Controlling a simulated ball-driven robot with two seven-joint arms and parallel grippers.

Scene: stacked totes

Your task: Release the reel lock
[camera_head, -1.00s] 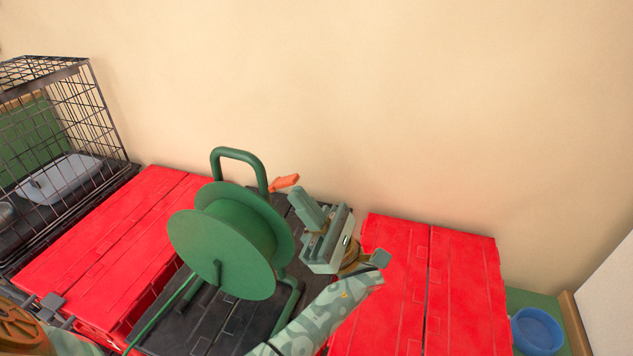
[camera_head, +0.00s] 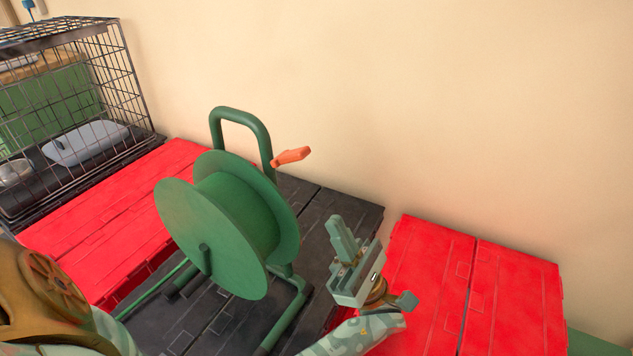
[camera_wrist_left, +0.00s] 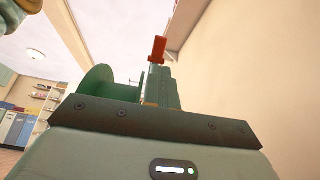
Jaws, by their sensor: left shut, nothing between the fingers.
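A green cable reel (camera_head: 215,240) stands on a dark tote lid in the head view, with a green tube frame and handle. An orange lever (camera_head: 291,156) sticks out to the right from the upper frame, behind the drum. It shows red-orange in the left wrist view (camera_wrist_left: 158,48), beyond my fingers. My left gripper (camera_head: 341,230) is shut and empty, to the right of the drum and below and right of the lever, apart from both. In the wrist view the green drum (camera_wrist_left: 97,83) is left of the fingers. My right gripper does not show.
Red tote lids lie left (camera_head: 110,215) and right (camera_head: 420,260) of the dark tote lid (camera_head: 325,200). A black wire cage (camera_head: 75,110) stands at the back left. The beige wall (camera_head: 420,100) rises close behind the totes.

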